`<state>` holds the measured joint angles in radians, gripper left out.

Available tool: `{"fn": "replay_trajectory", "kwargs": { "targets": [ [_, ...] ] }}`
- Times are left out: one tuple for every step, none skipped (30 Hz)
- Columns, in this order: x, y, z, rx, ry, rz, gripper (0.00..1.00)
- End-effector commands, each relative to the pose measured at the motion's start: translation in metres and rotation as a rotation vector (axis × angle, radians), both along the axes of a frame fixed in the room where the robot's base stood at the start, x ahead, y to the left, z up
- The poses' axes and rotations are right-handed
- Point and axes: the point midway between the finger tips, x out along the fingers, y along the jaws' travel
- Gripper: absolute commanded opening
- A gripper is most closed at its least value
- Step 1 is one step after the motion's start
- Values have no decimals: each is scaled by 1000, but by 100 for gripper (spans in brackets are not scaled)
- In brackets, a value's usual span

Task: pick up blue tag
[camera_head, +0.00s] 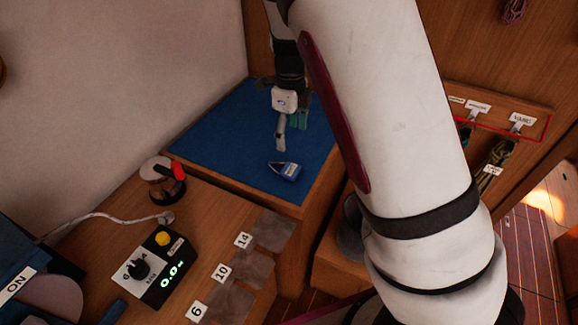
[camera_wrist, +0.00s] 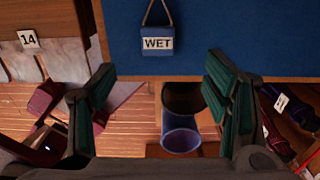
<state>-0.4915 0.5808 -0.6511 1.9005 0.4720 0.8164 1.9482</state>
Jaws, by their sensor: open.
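The blue tag (camera_head: 285,171) lies on the blue mat near its front edge. In the wrist view the tag (camera_wrist: 157,42) reads "WET" and has a thin cord loop at its top. My gripper (camera_head: 291,128) is open and empty, above the mat and behind the tag in the head view. In the wrist view its two green-padded fingers (camera_wrist: 158,92) stand wide apart, with the tag above the gap between them in the picture, not between the pads. The tag is fully visible.
The blue mat (camera_head: 215,135) covers a wooden top beside a wall. A jar with a red part (camera_head: 163,180) and a box with a green display (camera_head: 153,270) stand at left. A dark-blue cup (camera_wrist: 181,134) shows below the mat edge. Labelled lines (camera_head: 492,165) hang at right.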

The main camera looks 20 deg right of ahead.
Motion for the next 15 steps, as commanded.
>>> {"fn": "replay_trajectory", "kwargs": {
  "targets": [
    [-1,-1,-11,-1,5,-1,70],
    [-1,0,-18,-1,6,-1,70],
    [-1,-1,-25,-1,5,0,70],
    [-1,-1,-31,0,6,-1,70],
    [-1,-1,-37,-1,5,0,70],
    [-1,0,-44,1,5,1,70],
    [-1,-1,-49,0,6,1,70],
    [-1,-1,-54,0,4,0,70],
    [-1,-1,-59,1,4,0,70],
    [-1,-1,-62,1,4,1,70],
    [-1,0,-65,1,4,2,70],
    [-1,0,-68,0,3,2,70],
    [-1,0,-69,1,2,2,70],
    [-1,0,-71,1,2,2,70],
    [-1,0,-72,1,3,2,70]
  ]
}}
